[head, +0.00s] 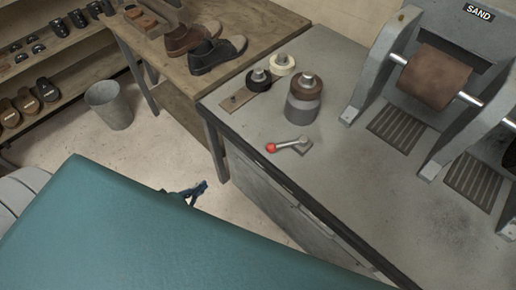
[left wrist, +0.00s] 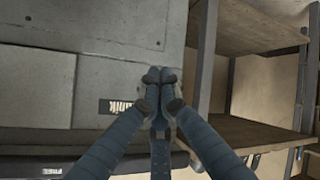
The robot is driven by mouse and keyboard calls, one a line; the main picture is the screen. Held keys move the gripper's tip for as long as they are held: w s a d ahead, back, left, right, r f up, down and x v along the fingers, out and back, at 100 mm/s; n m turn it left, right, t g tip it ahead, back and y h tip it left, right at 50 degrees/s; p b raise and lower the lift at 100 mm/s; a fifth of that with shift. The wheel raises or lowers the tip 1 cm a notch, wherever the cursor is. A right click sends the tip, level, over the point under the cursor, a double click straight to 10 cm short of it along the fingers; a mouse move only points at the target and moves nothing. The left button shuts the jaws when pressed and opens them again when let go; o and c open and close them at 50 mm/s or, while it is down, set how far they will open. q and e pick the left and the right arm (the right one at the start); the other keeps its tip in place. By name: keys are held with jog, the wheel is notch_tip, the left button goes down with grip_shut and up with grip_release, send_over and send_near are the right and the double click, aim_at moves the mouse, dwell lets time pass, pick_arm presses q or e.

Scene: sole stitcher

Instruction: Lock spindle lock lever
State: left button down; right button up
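The spindle lock lever (head: 287,145) is a short metal arm with a red ball knob at its left end. Its right end sits on a small grey base on the grey bench top, near the front edge. My left gripper (head: 198,188) is dark blue and shows small in the head view, left of the bench, over the floor and apart from the lever. In the left wrist view its fingertips (left wrist: 158,77) are together with nothing visible between them, in front of grey panels. The lever does not show there. My right gripper is not in view.
A spool stand (head: 304,100) with a brown top and black and cream spools (head: 282,65) stand behind the lever. A sanding roller (head: 435,78) is at the right. A wooden table with shoes (head: 216,55) and a bin (head: 108,106) are at the left. Bench room right of the lever is clear.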

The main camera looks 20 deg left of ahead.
pick_arm(q)
jog(key=w+d+r+n+t+h+b, duration=0.1)
jog(key=w+d+r+t+h, duration=0.15)
jog(key=r, duration=0.35)
jog(key=w+d+r+n+t+h+b, duration=0.1)
jog(key=w+d+r, duration=0.15)
jog(key=r, duration=0.35)
jog(key=n+t+h+b, duration=0.1)
jog(key=n+h+b, duration=0.1)
jog(key=h, duration=0.3)
send_near(259, 150)
notch_tip(259, 150, up, 5)
jog(key=w+a, duration=0.3)
jog(key=shift+d+f+y, duration=0.15)
jog(key=shift+y, duration=0.1)
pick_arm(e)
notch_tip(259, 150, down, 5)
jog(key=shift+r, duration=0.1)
pick_arm(q)
jog(key=shift+w, duration=0.1)
jog(key=p+x, duration=0.1)
jog(key=x, duration=0.9)
jog(key=s+d, duration=0.1)
jog(key=s+d+p, duration=0.1)
jog(key=shift+s+f, duration=0.25)
jog(key=shift+s+d+f, duration=0.1)
jog(key=shift+s+d, duration=0.2)
jog(key=shift+s, duration=0.05)
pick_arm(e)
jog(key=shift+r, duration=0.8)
